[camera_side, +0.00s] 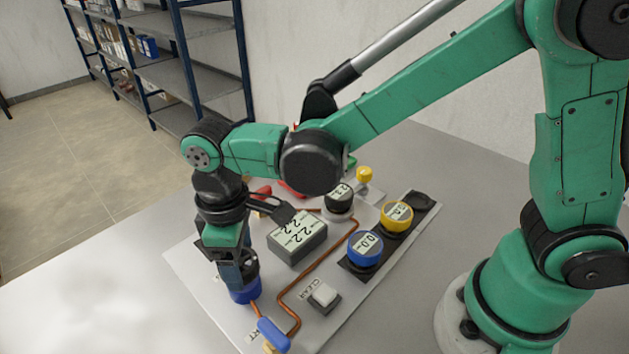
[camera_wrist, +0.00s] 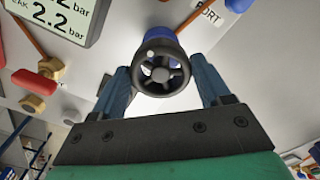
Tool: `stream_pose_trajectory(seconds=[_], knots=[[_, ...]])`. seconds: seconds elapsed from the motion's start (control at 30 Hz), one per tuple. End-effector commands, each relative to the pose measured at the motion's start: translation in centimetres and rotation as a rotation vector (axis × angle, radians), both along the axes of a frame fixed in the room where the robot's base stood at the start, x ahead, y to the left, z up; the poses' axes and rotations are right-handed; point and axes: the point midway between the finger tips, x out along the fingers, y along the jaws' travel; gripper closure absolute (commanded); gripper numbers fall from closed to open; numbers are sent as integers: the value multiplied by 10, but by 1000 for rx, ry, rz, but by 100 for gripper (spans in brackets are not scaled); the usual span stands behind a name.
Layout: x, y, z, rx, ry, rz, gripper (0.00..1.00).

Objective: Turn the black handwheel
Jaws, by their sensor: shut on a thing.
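The black handwheel (camera_wrist: 161,68) is a small spoked wheel on a blue valve body (camera_side: 245,292), near the front left corner of the panel. My gripper (camera_side: 240,268) points down over it. In the wrist view the two blue-grey fingers stand on either side of the wheel, and my gripper is shut on it. In the side view the fingers hide most of the wheel. A digital display (camera_side: 297,236) reads 2.2 bar, with a peak of 2.2 bar in the wrist view.
A blue-handled lever (camera_side: 273,334) sits by the PORT label. A white CLEAR button (camera_side: 324,294), blue gauge (camera_side: 365,249), yellow gauge (camera_side: 397,216) and black gauge (camera_side: 339,197) stand to the right. Copper pipe crosses the panel. The table left of the panel is clear.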

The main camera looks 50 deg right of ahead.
Motion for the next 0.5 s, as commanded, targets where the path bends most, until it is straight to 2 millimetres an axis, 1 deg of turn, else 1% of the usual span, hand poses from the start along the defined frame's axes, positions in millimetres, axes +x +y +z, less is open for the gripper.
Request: stream_pose_trajectory(seconds=[0.5], knots=[[-1,1,0,0,0,-490,83]])
